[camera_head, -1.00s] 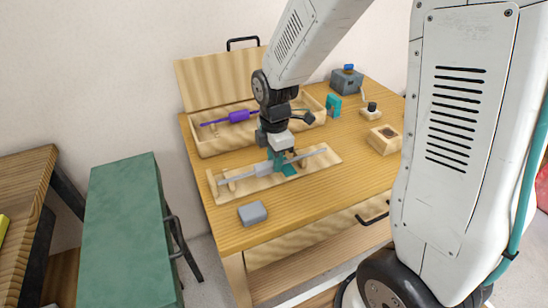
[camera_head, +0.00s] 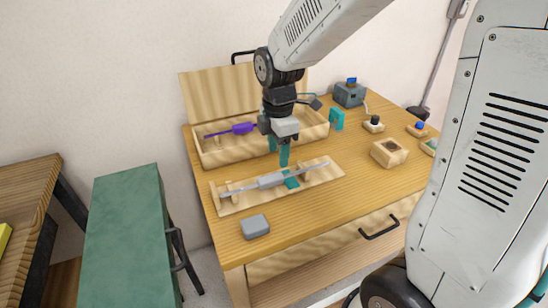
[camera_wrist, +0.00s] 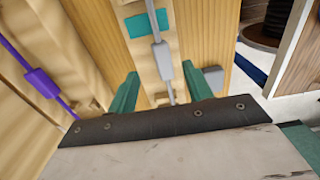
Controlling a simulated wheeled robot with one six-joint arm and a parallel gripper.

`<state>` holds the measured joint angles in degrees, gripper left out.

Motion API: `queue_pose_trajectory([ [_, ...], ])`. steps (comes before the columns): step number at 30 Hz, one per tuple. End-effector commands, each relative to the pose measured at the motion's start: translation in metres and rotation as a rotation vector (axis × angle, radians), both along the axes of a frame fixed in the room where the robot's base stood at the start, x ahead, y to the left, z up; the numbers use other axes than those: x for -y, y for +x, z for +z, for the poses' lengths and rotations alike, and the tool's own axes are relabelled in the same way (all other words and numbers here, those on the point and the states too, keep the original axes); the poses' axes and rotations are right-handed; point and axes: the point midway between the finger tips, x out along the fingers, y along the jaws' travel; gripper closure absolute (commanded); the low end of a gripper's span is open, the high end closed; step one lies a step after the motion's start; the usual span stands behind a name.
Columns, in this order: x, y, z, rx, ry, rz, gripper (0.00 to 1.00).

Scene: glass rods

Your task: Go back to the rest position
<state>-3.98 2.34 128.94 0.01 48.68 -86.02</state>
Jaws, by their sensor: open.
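My gripper (camera_head: 279,155) has green fingers and is above the table, open and empty. A grey glass rod with a thicker grey middle (camera_head: 271,180) lies below it across the supports of a wooden stand (camera_head: 238,207). In the wrist view my gripper (camera_wrist: 160,95) has its fingers apart, with the grey rod (camera_wrist: 163,60) beneath, between them in the picture. A purple rod (camera_head: 243,128) lies in the open wooden case (camera_head: 203,158) behind, and it also shows in the wrist view (camera_wrist: 40,82).
A grey block (camera_head: 255,227) sits at the front left of the table. A teal piece (camera_head: 337,119), a grey box (camera_head: 349,95) and a wooden block with a dark recess (camera_head: 390,153) stand to the right. A green cabinet (camera_head: 122,230) stands left of the table.

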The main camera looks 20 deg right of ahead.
Motion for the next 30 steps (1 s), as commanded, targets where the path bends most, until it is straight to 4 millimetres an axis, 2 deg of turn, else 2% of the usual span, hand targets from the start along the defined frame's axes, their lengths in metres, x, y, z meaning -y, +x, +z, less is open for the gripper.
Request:
queue_pose_trajectory([
  [8, 0.0, -0.001, 0.005, -0.003, 0.0, -0.038, 0.5],
  [11, 0.0, -0.006, 0.005, -0.025, -0.004, -0.155, 0.5],
  [13, 0.001, -0.017, 0.001, -0.062, -0.014, -0.282, 0.5],
  [17, 0.005, -0.049, 0.013, -0.099, -0.038, -0.571, 0.5],
  [24, 0.017, -0.126, 0.057, -0.087, -0.064, -1.141, 0.5],
  [30, 0.025, -0.186, 0.084, -0.03, -0.032, -1.481, 0.5],
])
